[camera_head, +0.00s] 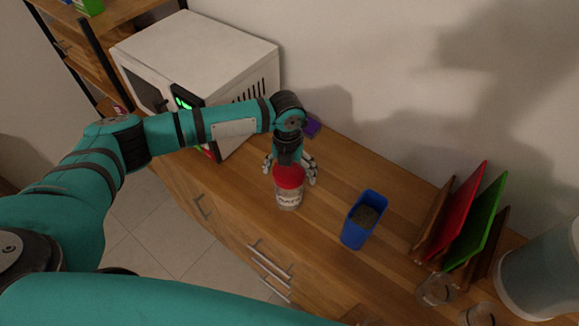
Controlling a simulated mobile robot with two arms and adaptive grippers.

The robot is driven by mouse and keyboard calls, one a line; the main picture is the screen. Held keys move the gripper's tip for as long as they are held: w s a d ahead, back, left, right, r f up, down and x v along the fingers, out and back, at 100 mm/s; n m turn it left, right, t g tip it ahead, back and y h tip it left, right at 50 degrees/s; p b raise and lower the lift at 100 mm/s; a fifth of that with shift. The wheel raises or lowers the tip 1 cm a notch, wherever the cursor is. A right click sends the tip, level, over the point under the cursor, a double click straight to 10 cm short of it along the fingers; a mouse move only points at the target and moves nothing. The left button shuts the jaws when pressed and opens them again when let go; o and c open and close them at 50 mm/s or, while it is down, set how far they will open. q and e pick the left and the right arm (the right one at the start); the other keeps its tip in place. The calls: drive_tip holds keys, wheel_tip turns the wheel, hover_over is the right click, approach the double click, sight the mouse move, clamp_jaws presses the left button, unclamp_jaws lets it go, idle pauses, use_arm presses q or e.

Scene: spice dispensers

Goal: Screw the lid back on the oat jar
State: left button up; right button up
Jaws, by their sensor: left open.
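The jar (288,200) stands upright on the wooden counter, with a clear body and a label too small to read. A red lid (289,177) sits at the top of the jar; I cannot tell how tightly it is on. My left gripper (290,168) points down over the jar, with its open fingers to either side of the red lid. I cannot tell whether the fingers touch the lid. My right gripper is not in view.
A blue container (363,220) with dark contents stands right of the jar. Farther right are red (463,208) and green (478,235) boards in a rack and clear glasses (436,290). A white microwave (195,62) stands behind my left arm. Counter between jar and blue container is clear.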

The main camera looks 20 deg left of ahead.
use_arm(q)
drive_tip(key=n+p, duration=0.4)
drive_tip(key=n, duration=0.1)
drive_tip(key=shift+r, duration=0.2)
drive_tip(key=shift+f+n+p, duration=0.1)
drive_tip(key=shift+n+p, duration=0.5)
drive_tip(key=shift+n, duration=0.8)
drive_tip(key=n, duration=0.5)
drive_tip(key=shift+f, duration=0.1)
drive_tip(key=n, duration=0.3)
drive_tip(key=shift+n, duration=0.3)
drive_tip(key=shift+c, duration=0.4)
